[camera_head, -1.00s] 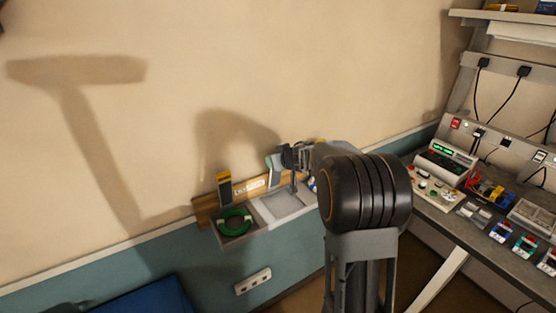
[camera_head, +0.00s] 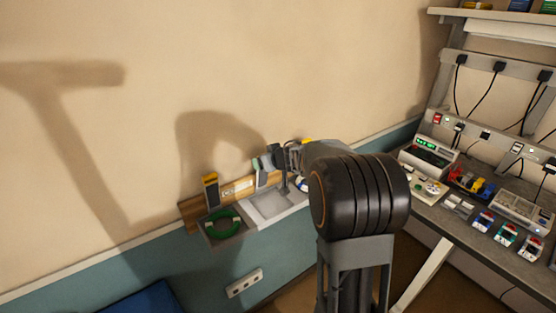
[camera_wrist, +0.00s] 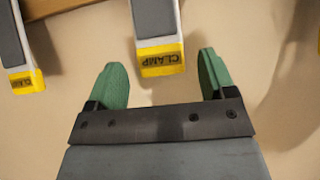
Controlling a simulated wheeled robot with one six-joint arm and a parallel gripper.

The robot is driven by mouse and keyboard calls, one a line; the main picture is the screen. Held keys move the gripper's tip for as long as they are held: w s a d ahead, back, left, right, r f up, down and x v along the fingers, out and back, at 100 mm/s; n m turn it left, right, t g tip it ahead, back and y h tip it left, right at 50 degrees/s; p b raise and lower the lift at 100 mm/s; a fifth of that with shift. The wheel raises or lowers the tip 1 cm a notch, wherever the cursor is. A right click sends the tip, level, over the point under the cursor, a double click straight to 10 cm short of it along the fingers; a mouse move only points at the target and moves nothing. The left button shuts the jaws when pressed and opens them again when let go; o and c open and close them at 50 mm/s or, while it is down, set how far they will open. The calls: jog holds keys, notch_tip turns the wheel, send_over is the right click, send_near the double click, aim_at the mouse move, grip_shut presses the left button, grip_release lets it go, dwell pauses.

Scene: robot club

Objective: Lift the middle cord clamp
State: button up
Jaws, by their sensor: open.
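The middle cord clamp (camera_wrist: 160,45) is grey-white with a yellow end labelled CLAMP. In the wrist view it lies between the two green fingers of my gripper (camera_wrist: 160,76), with a visible gap on each side. My gripper is open and holds nothing. In the head view my gripper (camera_head: 268,160) is at the wall rack beside the middle clamp, which it partly hides. A left clamp (camera_head: 210,190) stands upright on the rack and also shows in the wrist view (camera_wrist: 16,50). A third clamp's yellow end (camera_head: 307,141) shows behind my arm.
The wooden wall rack (camera_head: 190,212) carries a tray with a green coil (camera_head: 222,222) and a grey tray (camera_head: 268,204) beside it. A workbench (camera_head: 462,230) with electronic devices stands at the right. A power strip (camera_head: 245,283) is on the wall below.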

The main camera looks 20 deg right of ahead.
jog(key=v, duration=1.1)
jog(key=shift+s, duration=0.1)
jog(key=s+d+m+h, duration=0.1)
jog(key=d+h, duration=0.5)
jog(key=d, duration=0.1)
jog(key=s+f+m+g+h+b, duration=0.1)
jog(key=s+f+m+g+h, duration=0.15)
jog(key=s, duration=0.45)
jog(key=s+a+f+g+y+b, duration=0.1)
jog(key=s+a+f+g+y, duration=0.1)
jog(key=s+a, duration=0.4)
jog(key=s+a+f+n+g+y+b, duration=0.1)
jog(key=s+a+f+g+y+b, duration=0.1)
jog(key=s+a+f+y, duration=0.2)
jog(key=s+a+f, duration=0.1)
jog(key=s+a, duration=0.2)
jog(key=a, duration=0.5)
jog(key=shift+y, duration=0.25)
jog(key=shift+c, duration=0.4)
